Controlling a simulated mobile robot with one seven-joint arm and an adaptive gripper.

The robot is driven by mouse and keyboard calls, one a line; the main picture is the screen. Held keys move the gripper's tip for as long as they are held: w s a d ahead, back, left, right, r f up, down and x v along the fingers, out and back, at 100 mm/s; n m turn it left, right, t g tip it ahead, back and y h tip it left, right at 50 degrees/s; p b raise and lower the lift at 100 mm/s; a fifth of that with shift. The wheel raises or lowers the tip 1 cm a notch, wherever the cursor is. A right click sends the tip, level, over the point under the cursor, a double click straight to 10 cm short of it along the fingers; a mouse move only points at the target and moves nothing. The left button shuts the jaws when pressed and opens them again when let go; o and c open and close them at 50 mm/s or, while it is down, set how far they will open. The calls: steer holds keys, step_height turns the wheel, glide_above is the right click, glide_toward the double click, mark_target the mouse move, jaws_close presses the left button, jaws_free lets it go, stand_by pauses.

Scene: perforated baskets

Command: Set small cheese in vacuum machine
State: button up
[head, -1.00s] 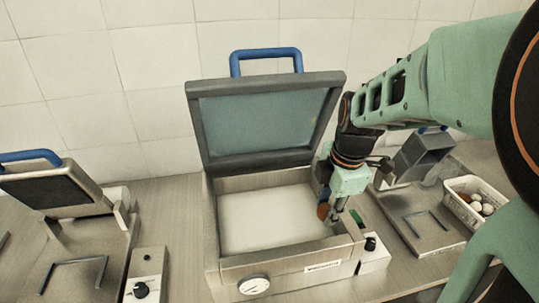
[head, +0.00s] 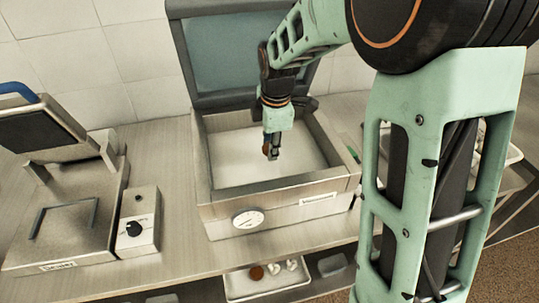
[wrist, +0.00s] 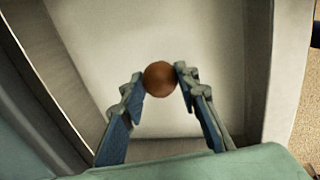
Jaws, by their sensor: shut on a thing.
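The vacuum machine (head: 283,211) stands in the middle of the head view with its lid (head: 228,60) raised and its pale chamber open. My gripper (head: 272,152) is over the chamber, inside the outline of its walls. In the wrist view, my gripper (wrist: 161,80) is shut on a small round brown cheese (wrist: 160,79), held between its two fingertips. The chamber floor (wrist: 165,35) lies behind the cheese. In the head view the cheese is mostly hidden by the fingers. I cannot tell how high it is above the floor.
A sealer machine (head: 65,225) with a control box (head: 138,222) stands to the left on the counter. A white perforated basket (head: 268,292) with brown and white round things is below the counter's front edge. My arm hides much of the right side.

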steer(key=shift+s+b+x, duration=0.15)
steer(key=shift+b+x, duration=0.35)
steer(key=shift+x, duration=0.35)
steer(key=shift+s+b+x, duration=0.15)
steer(key=shift+b+x, duration=0.35)
steer(key=shift+x, duration=0.35)
steer(key=shift+f, duration=0.15)
steer(key=shift+f, duration=0.15)
steer(key=o, duration=1)
steer(key=shift+a, duration=0.1)
steer(key=shift+o, duration=0.2)
steer(key=shift+r, duration=0.65)
steer(key=v, duration=1.1)
steer(key=shift+r, duration=0.1)
